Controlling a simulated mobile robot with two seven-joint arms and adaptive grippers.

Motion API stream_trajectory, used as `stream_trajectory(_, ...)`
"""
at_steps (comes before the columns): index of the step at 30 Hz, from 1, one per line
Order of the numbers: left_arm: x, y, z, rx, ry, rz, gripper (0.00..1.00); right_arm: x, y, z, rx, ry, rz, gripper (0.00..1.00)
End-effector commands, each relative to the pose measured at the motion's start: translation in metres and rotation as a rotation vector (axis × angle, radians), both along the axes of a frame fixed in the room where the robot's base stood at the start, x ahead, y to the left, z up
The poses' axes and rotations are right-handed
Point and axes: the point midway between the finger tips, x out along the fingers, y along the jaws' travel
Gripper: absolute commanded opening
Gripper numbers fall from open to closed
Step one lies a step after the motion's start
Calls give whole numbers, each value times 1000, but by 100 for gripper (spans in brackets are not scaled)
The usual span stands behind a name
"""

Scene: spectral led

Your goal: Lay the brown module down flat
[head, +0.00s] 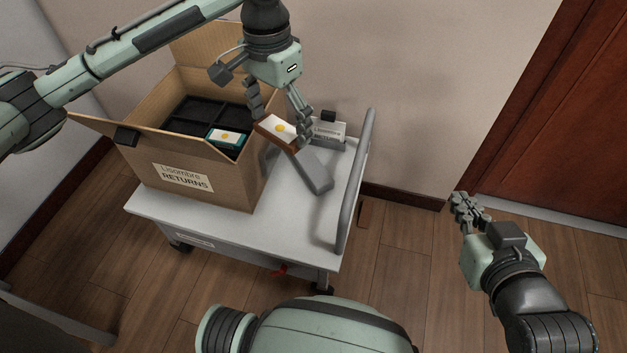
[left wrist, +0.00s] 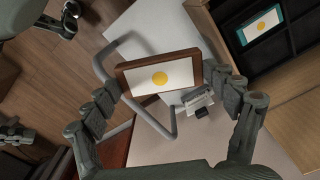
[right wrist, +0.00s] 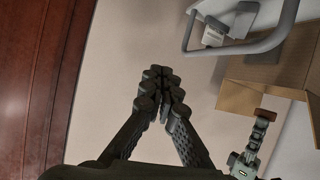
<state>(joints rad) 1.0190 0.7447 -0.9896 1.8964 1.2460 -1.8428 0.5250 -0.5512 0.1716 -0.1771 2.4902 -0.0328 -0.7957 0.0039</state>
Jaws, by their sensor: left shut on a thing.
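The brown module (head: 272,137) has a brown frame and a white face with a yellow dot. My left gripper (head: 279,124) is shut on it, with one finger at each short end. In the left wrist view the module (left wrist: 135,84) sits between the fingertips with its face towards the camera. It is above the cart top and looks tilted in the head view; its underside is hidden. A brown edge of it shows in the right wrist view (right wrist: 265,114). My right gripper (head: 465,206) is shut and empty, out to the right of the cart.
A grey block (head: 314,173) lies on the white cart (head: 240,233) just below the module. A small labelled grey holder (head: 328,131) stands behind. An open cardboard box (head: 200,190) with black compartments and a teal module (head: 228,139) fills the left. The cart handle (head: 346,200) rises at right.

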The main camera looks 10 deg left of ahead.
Motion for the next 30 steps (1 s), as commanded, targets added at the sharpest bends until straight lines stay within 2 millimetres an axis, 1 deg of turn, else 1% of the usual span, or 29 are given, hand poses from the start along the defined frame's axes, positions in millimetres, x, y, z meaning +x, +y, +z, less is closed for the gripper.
stream_trajectory(8,9,-12,-46,-10,-12,-616,55,-23,-34,-36,-84,215,-60,0)
stream_trajectory(14,11,-19,-82,-4,-26,-1089,55,-47,-60,-60,-140,376,-109,0)
stream_trajectory(18,9,-22,-109,2,-30,-1422,55,-68,-79,-73,-177,491,-145,0)
stream_trajectory(24,2,-26,-145,11,-29,-1877,55,-98,-103,-86,-221,644,-197,0)
stream_trajectory(27,-2,-28,-159,13,-26,-2058,55,-111,-112,-90,-237,705,-217,0)
stream_trajectory(30,-5,-28,-170,17,-23,-2192,55,-121,-118,-92,-248,748,-232,0)
